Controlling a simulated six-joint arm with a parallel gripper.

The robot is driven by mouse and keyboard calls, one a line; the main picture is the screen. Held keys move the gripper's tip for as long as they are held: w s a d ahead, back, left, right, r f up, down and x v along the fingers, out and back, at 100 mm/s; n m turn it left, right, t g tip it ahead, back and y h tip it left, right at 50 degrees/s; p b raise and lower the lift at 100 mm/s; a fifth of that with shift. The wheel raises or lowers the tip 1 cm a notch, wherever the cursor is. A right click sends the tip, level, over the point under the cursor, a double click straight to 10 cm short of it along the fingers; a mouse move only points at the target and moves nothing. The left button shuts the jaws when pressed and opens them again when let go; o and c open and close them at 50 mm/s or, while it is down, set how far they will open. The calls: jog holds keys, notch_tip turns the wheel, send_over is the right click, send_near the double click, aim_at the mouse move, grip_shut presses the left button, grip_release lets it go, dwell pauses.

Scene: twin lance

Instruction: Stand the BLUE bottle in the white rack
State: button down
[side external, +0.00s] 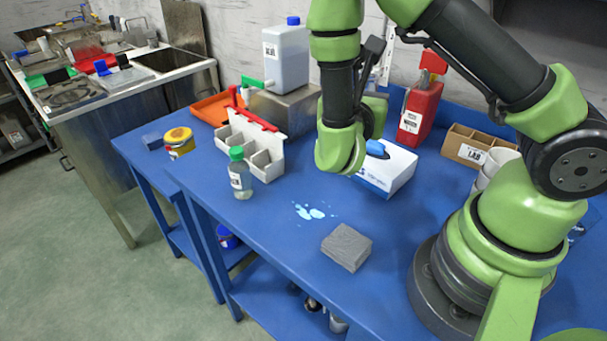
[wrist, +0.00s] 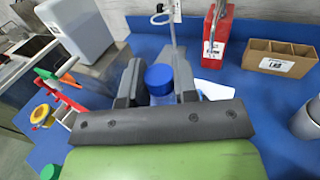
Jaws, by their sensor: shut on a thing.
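My gripper (wrist: 158,70) shows in the wrist view with its dark fingers on either side of a blue cap (wrist: 160,78). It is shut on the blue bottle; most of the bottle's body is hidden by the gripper. In the wrist view the rack (wrist: 63,103) is at the left, apart from the gripper.
A green-capped bottle (side external: 240,180) stands before the rack. A large blue-capped jug (side external: 287,58) on a metal block is behind it. A white box (side external: 388,172), red container (side external: 420,108) and cardboard divider box (side external: 475,146) stand to the right. A grey block (side external: 346,247) lies in front, near a light-blue spill.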

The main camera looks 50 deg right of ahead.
jog(key=w+a+r+n+t+y, duration=0.1)
jog(key=w+a+n+t+y, duration=0.2)
jog(key=a, duration=0.5)
jog(key=s+d+f+m+g+h, duration=0.2)
jog(key=s+d+m+g, duration=0.35)
jog(key=s+d, duration=0.25)
jog(key=s+d+f+m+g+h, duration=0.2)
jog(key=s+d+m+g, duration=0.2)
jog(key=s+d+g, duration=0.35)
notch_tip(320, 180, down, 8)
jog(key=d, duration=0.1)
jog(key=shift+s, duration=0.35)
jog(key=c, duration=0.9)
grip_release()
